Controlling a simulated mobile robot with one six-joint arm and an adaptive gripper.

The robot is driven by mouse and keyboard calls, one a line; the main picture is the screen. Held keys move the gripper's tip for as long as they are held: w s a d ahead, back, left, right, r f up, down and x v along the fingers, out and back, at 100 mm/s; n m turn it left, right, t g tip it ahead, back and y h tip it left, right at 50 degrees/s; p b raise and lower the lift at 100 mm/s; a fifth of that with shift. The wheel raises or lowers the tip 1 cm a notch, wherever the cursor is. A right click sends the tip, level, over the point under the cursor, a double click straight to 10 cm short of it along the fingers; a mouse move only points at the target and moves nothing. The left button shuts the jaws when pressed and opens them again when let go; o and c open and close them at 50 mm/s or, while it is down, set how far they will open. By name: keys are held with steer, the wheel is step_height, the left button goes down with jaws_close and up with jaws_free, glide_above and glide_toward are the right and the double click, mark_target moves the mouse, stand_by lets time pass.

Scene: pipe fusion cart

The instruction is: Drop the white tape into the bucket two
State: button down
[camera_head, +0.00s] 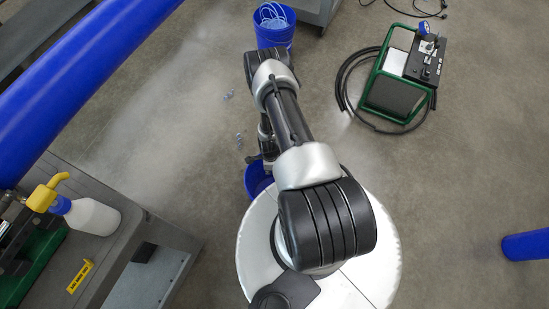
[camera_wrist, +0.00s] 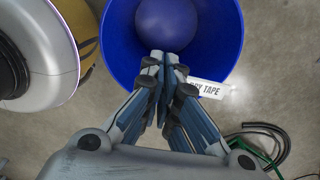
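A blue bucket (camera_head: 258,178) stands on the floor beside my white round base, partly hidden by my arm. In the wrist view the bucket (camera_wrist: 222,45) lies under my fingers, and the part of its inside that shows looks empty. A white label reading "…RY TAPE" (camera_wrist: 208,89) is at its rim. My gripper (camera_wrist: 164,62) points down over the bucket's near rim, its fingertips drawn together with nothing visible between them. A second blue bucket (camera_head: 275,36), at the top of the head view, holds pale looped strands. I cannot make out a white tape roll.
A green-framed machine (camera_head: 397,85) with a black hose stands at right. A grey bench (camera_head: 140,235) with a white bottle (camera_head: 92,217) is at left. Small blue bits (camera_head: 239,141) lie on the floor.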

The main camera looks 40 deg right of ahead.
step_height(320, 180, down, 9)
steer(key=s+m+b, duration=0.1)
steer(key=m+b, duration=0.1)
steer(key=b, duration=0.2)
steer(key=shift+s+d+r+b, duration=0.15)
steer(key=shift+s+d+b, duration=0.15)
steer(key=c, duration=2.3)
jaws_free()
steer(key=o, duration=0.6)
step_height(320, 180, up, 12)
steer(key=shift+r, duration=0.1)
